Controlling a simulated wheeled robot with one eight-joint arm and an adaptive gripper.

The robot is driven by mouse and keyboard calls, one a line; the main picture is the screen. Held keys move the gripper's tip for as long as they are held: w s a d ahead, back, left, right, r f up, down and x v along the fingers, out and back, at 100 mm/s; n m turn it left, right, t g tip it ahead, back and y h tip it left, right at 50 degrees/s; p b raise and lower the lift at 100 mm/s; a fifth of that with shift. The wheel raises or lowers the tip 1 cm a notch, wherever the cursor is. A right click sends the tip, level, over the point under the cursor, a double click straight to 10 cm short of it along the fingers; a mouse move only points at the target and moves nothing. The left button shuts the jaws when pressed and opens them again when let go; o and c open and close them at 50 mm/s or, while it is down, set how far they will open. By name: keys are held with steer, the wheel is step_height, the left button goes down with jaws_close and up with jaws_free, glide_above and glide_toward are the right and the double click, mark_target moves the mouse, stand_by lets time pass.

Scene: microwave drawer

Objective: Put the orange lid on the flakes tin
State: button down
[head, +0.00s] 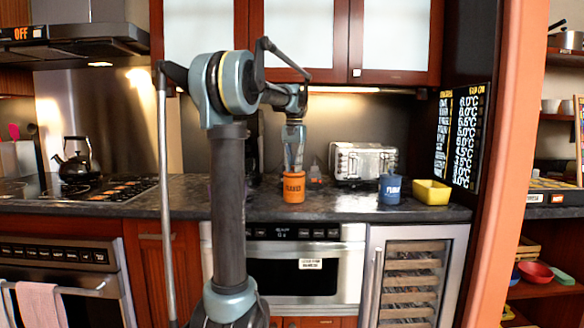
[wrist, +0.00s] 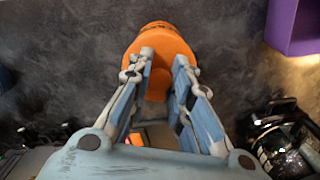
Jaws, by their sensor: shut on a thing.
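The orange flakes tin (head: 293,190), with dark lettering on its front, stands upright on the dark counter. My gripper (head: 293,170) points straight down right above it. In the wrist view my gripper (wrist: 164,60) has its two fingers shut on the orange lid (wrist: 163,72), near the lid's middle. The lid lies over the tin's top, and the tin's lettered side (wrist: 158,27) shows past its far edge. The lid and tin are the same orange, so I cannot tell whether the lid is seated or just above the rim.
A blue lettered tin (head: 389,190) and a yellow bowl (head: 432,193) stand to the right. A metal toaster (head: 362,163) is behind. In the wrist view a purple object (wrist: 292,28) and a dark glass-like item (wrist: 280,140) lie to the right. The counter between the orange and blue tins is clear.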

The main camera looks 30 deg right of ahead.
steer(key=shift+f, duration=0.4)
stand_by(1.1)
steer(key=c, duration=1.4)
jaws_free()
steer(key=shift+o, duration=0.6)
steer(key=o, duration=0.4)
steer(key=shift+r, duration=0.1)
steer(key=shift+r, duration=3.45)
